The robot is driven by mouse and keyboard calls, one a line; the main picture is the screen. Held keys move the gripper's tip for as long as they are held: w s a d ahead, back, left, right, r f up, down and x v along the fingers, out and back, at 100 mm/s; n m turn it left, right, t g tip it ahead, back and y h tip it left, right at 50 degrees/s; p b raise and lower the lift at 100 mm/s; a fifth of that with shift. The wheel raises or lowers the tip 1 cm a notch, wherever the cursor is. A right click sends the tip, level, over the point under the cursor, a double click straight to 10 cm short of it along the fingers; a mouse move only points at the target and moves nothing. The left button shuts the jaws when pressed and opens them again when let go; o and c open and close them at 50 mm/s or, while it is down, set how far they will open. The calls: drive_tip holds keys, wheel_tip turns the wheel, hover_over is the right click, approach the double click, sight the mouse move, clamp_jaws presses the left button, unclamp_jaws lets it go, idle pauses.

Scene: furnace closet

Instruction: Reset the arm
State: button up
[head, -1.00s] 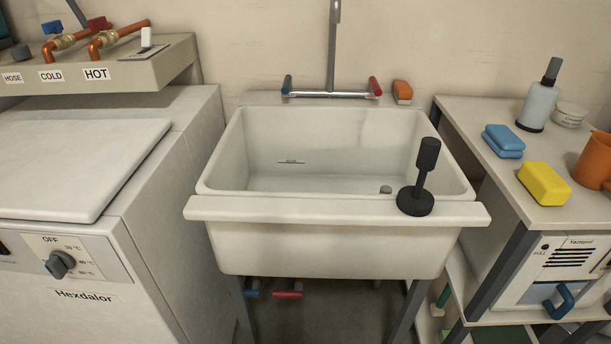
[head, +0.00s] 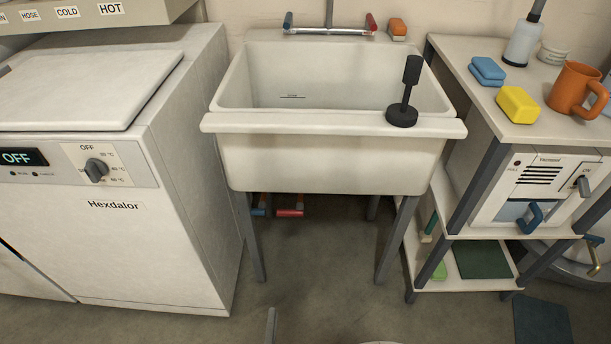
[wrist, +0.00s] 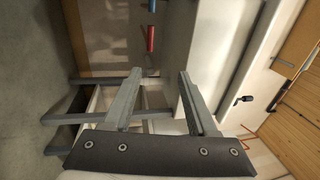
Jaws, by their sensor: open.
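My gripper (wrist: 159,78) shows in the wrist view as two grey fingers, spread apart with nothing between them. In that sideways view, a red valve handle (wrist: 151,38) and a blue one lie beyond the fingertips, apart from them. In the head view the gripper is not clearly visible; only a thin grey piece shows at the bottom edge, and I cannot tell what it is.
A white sink (head: 330,160) on grey legs stands ahead, with a black plunger-like object (head: 402,112) on its rim. A white washing machine (head: 160,240) is at left, a shelf table (head: 480,85) with an orange mug (head: 575,88) at right. Floor between is clear.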

drive_tip(key=w+d+r+m+g+h, duration=0.25)
drive_tip(key=r+m+g, duration=0.35)
drive_tip(key=r+m, duration=0.3)
drive_tip(key=w+d+r+m+g+h, duration=0.25)
drive_tip(key=r+m+g+h, duration=0.2)
drive_tip(key=r+m, duration=0.4)
drive_tip(key=w+d+r+m+g+h, duration=0.2)
drive_tip(key=d+r+m+g+h, duration=0.15)
drive_tip(key=r+m+g, duration=0.55)
drive_tip(key=s+d+r+m+t+y, duration=0.35)
drive_tip(key=d+r+m+y, duration=0.3)
drive_tip(key=r+m, duration=0.55)
drive_tip(key=s+d+r+m+t+y, duration=0.2)
drive_tip(key=s+d+r+m+y, duration=0.4)
drive_tip(key=r+m, duration=0.65)
wheel_tip(320, 180, up, 22)
drive_tip(key=w+d+m+p, duration=0.1)
drive_tip(key=m+p, duration=0.1)
drive_tip(key=p, duration=2.3)
drive_tip(key=shift+w+g+h, duration=0.2)
drive_tip(key=shift+g+h, duration=0.1)
drive_tip(key=shift+f, duration=0.15)
